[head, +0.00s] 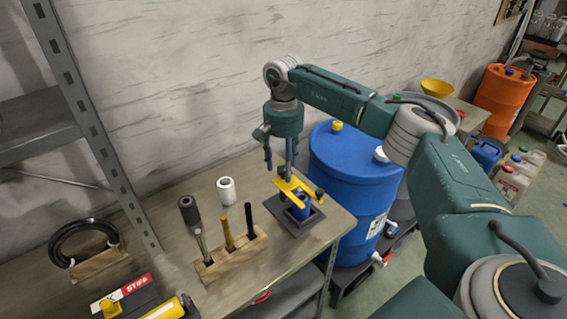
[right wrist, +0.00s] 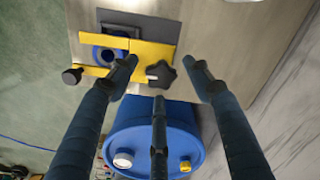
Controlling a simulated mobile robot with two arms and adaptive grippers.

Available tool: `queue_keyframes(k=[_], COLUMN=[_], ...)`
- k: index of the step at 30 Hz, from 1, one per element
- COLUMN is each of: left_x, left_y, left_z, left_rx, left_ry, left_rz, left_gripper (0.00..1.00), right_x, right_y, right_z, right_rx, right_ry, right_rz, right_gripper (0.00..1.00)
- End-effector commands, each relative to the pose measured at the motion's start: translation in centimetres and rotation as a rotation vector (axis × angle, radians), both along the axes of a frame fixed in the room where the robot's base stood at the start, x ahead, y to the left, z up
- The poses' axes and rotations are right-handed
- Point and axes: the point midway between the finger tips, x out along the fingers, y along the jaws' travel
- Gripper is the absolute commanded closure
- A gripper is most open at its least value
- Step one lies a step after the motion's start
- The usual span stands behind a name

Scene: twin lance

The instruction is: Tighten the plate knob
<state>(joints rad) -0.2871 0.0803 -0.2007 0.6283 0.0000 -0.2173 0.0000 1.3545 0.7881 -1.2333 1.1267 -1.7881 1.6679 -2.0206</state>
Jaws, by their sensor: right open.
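A yellow plate (head: 299,186) is on a dark grey base (head: 287,224) on the bench, over a blue cylindrical part (head: 301,208). In the right wrist view the plate (right wrist: 152,53) carries a black star-shaped knob (right wrist: 160,73). A second, smaller black knob (right wrist: 72,76) is at the plate's left end. My right gripper (head: 278,168) is open, pointing down above the plate. In the right wrist view its fingers (right wrist: 160,78) spread around the star knob in the picture, with no contact visible. My left gripper is not in view.
A wooden block (head: 232,259) with upright tools stands left of the fixture, with a white roll (head: 226,190) behind it. A blue drum (head: 352,170) stands right beside the bench. A metal shelf post (head: 92,115) rises at the left.

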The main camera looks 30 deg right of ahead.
Motion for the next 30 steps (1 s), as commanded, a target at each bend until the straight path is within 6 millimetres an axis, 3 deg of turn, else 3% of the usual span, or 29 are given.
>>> queue_keyframes(k=[3, 10, 20, 30], left_x=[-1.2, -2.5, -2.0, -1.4], left_y=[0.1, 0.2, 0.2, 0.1], left_z=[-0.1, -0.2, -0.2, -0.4], left_rx=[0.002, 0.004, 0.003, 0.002], left_ry=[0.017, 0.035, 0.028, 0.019], left_rz=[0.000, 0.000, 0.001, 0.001], left_gripper=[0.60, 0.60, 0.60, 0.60], right_x=[0.0, 0.0, 0.0, 0.0], right_y=[0.0, 0.0, 0.1, 0.1], right_z=[0.0, 0.0, 0.0, 0.0], right_rx=[0.000, 0.001, 0.001, 0.002], right_ry=[0.000, 0.001, 0.001, 0.001], right_rz=[0.000, 0.000, -0.032, -0.243], right_gripper=[0.50, 0.95, 0.95, 0.95])
